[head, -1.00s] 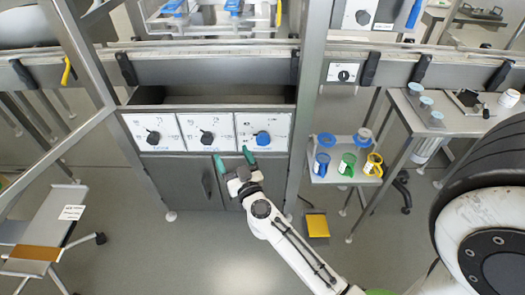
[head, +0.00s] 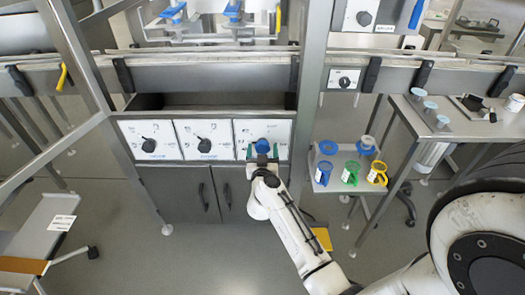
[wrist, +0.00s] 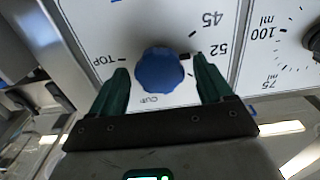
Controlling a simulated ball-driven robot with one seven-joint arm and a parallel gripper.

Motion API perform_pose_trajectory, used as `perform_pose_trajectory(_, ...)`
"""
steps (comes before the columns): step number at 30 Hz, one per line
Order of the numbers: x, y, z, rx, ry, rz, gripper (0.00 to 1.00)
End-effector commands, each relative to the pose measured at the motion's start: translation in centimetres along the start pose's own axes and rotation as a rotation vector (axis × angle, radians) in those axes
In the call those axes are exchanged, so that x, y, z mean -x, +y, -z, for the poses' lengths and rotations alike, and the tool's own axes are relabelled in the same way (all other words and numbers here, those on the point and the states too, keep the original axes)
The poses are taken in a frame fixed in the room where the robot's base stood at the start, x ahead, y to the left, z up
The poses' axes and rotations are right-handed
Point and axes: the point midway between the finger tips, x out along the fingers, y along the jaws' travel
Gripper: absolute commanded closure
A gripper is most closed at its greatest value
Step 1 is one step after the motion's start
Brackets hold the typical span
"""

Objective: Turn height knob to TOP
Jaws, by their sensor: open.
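The height knob is a blue round knob (head: 262,146) on the rightmost white dial panel (head: 243,128). In the wrist view the blue knob (wrist: 160,72) sits between my two green fingers, with "TOP" (wrist: 117,60) to its left, "CUP" below and "52" and "45" to its right. A dark mark at the knob's right edge points toward the 52 side. My gripper (head: 263,155) is at the knob; in the wrist view my gripper (wrist: 161,66) is open, a finger on each side, with gaps to the knob.
Two panels with black knobs (head: 149,145) (head: 204,145) are to the left, above grey cabinet doors (head: 180,192). A steel post (head: 308,110) stands right of the panel. A small shelf (head: 337,180) with coloured cups is beyond it.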

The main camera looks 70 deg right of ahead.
Motion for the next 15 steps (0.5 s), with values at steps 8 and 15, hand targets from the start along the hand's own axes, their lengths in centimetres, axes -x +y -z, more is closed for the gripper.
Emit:
perform_pose_trajectory(8,-1.38,0.02,-0.02,0.0,0.0,0.001,0.21)
perform_pose_trajectory(15,-1.37,0.01,0.01,0.0,0.0,0.001,0.24)
